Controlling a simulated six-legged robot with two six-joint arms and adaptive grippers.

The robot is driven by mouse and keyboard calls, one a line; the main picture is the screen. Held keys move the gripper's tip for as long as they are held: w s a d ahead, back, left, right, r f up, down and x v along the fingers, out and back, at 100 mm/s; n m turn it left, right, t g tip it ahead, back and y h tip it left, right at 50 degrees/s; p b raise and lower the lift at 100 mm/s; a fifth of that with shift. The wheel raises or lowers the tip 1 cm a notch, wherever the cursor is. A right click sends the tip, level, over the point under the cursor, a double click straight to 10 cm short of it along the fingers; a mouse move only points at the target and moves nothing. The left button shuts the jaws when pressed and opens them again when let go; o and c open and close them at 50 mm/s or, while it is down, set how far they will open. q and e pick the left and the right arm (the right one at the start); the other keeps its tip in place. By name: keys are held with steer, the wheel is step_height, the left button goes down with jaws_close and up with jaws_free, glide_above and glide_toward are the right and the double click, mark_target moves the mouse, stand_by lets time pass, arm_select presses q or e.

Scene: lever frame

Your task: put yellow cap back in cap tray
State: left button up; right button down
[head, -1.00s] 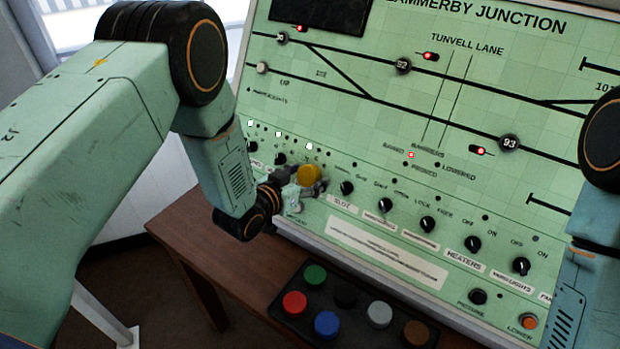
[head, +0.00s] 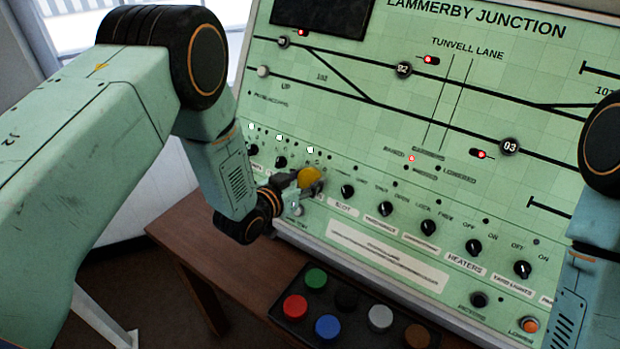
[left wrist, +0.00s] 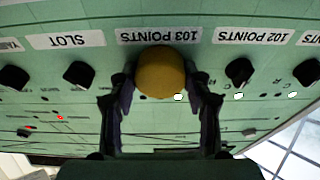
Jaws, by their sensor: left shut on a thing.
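My left gripper (head: 308,186) is in front of the lower left part of the green panel and is shut on the yellow cap (head: 310,177). In the left wrist view the yellow cap (left wrist: 160,72) sits between the two dark fingers, just under the "103 POINTS" label. I cannot tell whether the cap touches the panel or a knob behind it. The dark cap tray (head: 292,335) is on the brown table below, with green, red, blue, black, grey and brown caps in it. My right gripper is out of view.
The green panel (head: 400,255) has a row of black knobs, such as the SLOT knob (left wrist: 78,74), beside the held cap. The wooden table (head: 210,255) is bare left of the tray. My right arm shows at the right edge.

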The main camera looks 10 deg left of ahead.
mark_target(307, 177)
arm_select(q)
steer(key=shift+s+a+r+p, duration=0.1)
steer(key=shift+s+r+p, duration=0.1)
steer(key=shift+s+p, duration=0.3)
steer(key=shift+s+a+r+p, duration=0.35)
steer(key=shift+s+r+p, duration=0.15)
steer(key=shift+s+p, duration=0.2)
steer(key=shift+s+a+r+p, duration=0.2)
steer(key=shift+s+r+p, duration=0.15)
steer(key=shift+s+p, duration=0.25)
steer(key=p+v, duration=0.2)
steer(key=v, duration=0.1)
steer(key=shift+s+r, duration=0.15)
steer(key=shift+r, duration=0.25)
steer(key=shift+f, duration=0.1)
